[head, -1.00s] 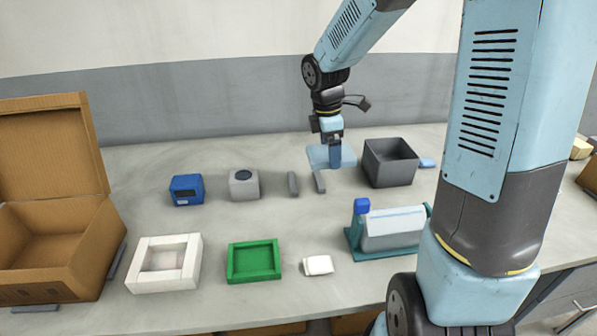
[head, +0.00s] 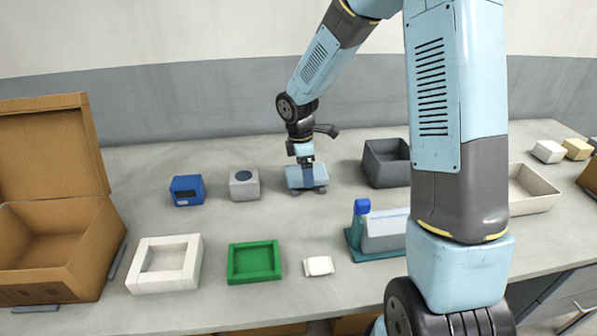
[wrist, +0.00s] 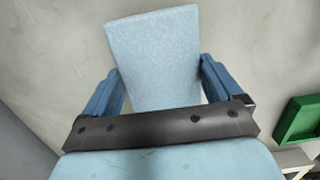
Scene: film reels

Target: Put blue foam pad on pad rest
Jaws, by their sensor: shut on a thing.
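The blue foam pad (head: 294,181) is a flat light-blue slab. My gripper (head: 308,178) is shut on it, and the wrist view shows a blue finger at each side of the pad (wrist: 152,55). The pad is level and right over the pad rest (head: 321,190), two short grey bars on the table. The pad hides most of the bars; only their near ends show below it. I cannot tell whether the pad touches the bars or is just above them.
A grey box (head: 244,185) and a blue box (head: 187,190) stand to the left. A dark grey bin (head: 386,168) stands to the right. A green tray (head: 254,262), a white tray (head: 163,264) and a teal-based machine (head: 378,232) are nearer the front.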

